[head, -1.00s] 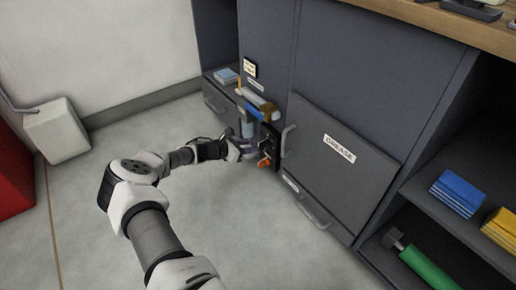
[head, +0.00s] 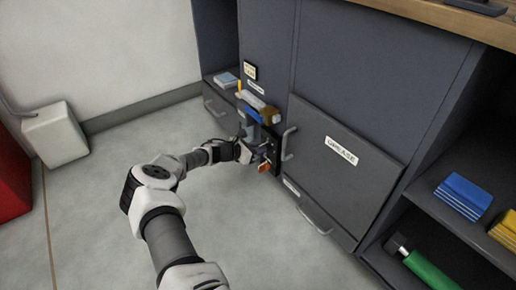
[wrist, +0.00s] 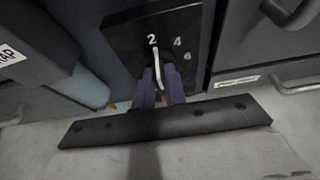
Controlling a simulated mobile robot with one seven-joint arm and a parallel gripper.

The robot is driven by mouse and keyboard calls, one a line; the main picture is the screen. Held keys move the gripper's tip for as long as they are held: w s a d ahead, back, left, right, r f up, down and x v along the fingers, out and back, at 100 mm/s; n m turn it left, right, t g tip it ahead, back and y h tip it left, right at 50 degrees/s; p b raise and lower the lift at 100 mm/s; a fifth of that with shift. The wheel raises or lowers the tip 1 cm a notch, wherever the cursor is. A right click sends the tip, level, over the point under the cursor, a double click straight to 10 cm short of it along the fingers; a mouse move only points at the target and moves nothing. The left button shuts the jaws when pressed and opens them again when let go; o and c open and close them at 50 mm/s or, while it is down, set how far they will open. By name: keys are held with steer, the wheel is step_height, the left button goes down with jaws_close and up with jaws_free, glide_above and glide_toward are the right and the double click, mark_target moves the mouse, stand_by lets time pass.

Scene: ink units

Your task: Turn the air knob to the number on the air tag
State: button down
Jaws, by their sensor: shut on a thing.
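The black dial panel (wrist: 135,30) with white numbers 2, 4 and 6 fills the upper middle of the wrist view. A pale, lever-like knob (wrist: 158,58) stands on it, its tip just below the 2. My gripper (wrist: 162,76) has its purple fingers shut on the lower part of this knob; the fingers hide its base. In the head view my gripper (head: 247,151) is against the dark unit on the cabinet front. A small cream tag in a dark frame (head: 250,72) hangs above; its writing is too small to read, so I cannot tell whether it is the air tag.
An orange-red part (head: 264,167) sits low beside my gripper. A cabinet handle (head: 288,143) and the GREASE door (head: 325,175) are close on the right. The floor on the left is open.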

steer(key=shift+r+p, duration=0.15)
steer(key=shift+p, duration=0.3)
steer(key=shift+s+d+f+m+t+y+p, duration=0.15)
steer(key=shift+s+f+m+t+y+p, duration=0.15)
steer(key=shift+m+t+p, duration=1.45)
steer(key=shift+s+d+f+m+t+y+p, duration=0.1)
steer(key=shift+s+d+f+m+t+p, duration=0.45)
steer(key=shift+m, duration=2.1)
steer(key=shift+w+a+f+m+t+y+p, duration=0.2)
steer(key=shift+m+t+p, duration=1.25)
steer(key=shift+m, duration=0.75)
steer(key=c, duration=1.4)
jaws_free()
steer(key=shift+r, duration=0.1)
steer(key=shift+c, duration=0.2)
